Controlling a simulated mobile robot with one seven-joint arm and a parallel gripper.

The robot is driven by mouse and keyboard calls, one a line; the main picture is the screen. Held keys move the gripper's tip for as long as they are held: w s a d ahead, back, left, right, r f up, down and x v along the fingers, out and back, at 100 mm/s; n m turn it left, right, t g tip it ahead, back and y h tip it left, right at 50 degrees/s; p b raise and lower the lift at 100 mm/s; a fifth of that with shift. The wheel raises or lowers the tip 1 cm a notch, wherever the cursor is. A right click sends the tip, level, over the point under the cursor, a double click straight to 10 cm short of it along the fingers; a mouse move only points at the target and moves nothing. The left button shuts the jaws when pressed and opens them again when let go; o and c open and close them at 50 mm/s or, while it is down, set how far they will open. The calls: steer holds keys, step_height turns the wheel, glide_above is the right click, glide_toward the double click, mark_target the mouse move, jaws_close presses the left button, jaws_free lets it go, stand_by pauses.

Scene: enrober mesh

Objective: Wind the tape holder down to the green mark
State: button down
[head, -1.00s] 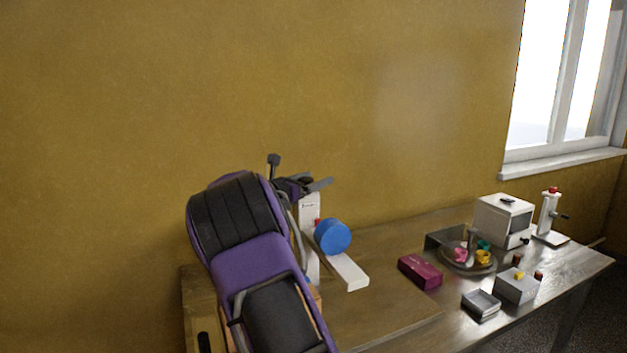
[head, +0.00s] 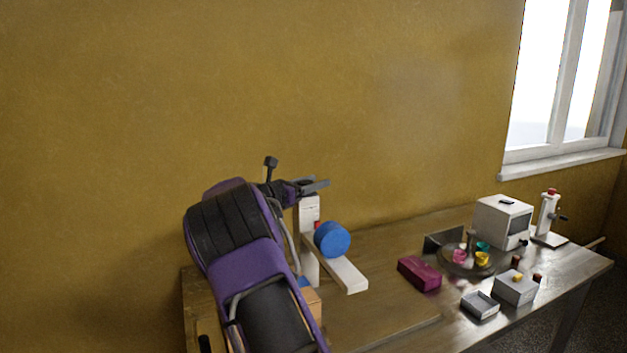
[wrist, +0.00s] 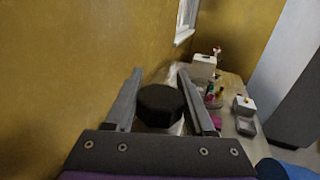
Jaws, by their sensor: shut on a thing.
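The tape holder is a white upright post (head: 309,209) with a white foot (head: 349,277) and a blue roll (head: 332,240) on its side. A small red spot shows beside the post, above the roll. My gripper (head: 318,185) is at the top of the post. In the wrist view, a black many-sided knob (wrist: 160,104) sits between the two fingers of my gripper (wrist: 158,80), which is shut on it. The blue roll also shows at the lower right of the wrist view (wrist: 287,169). I cannot see a green mark in either view.
To the right on the bench (head: 385,318) are a magenta box (head: 420,274), a round tray with coloured cups (head: 468,268), a white machine (head: 502,222), small grey boxes (head: 480,304) and a white stand with a crank (head: 548,218). A yellow wall is behind.

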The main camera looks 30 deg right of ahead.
steer(key=g, duration=0.1)
steer(key=m+g, duration=0.2)
steer(key=shift+s+g+h, duration=0.25)
steer(key=shift+g+h, duration=0.15)
steer(key=shift+s+d+m+g, duration=0.1)
steer(key=shift+s+m+g, duration=0.1)
steer(key=shift+m+g, duration=0.9)
steer(key=shift+s+m+g, duration=0.2)
steer(key=shift+m+g, duration=0.2)
steer(key=shift+g, duration=0.5)
steer(key=shift+c, duration=1.3)
jaws_free()
steer(key=a, duration=0.7)
steer(key=shift+w+a, duration=0.3)
steer(key=shift+w, duration=0.15)
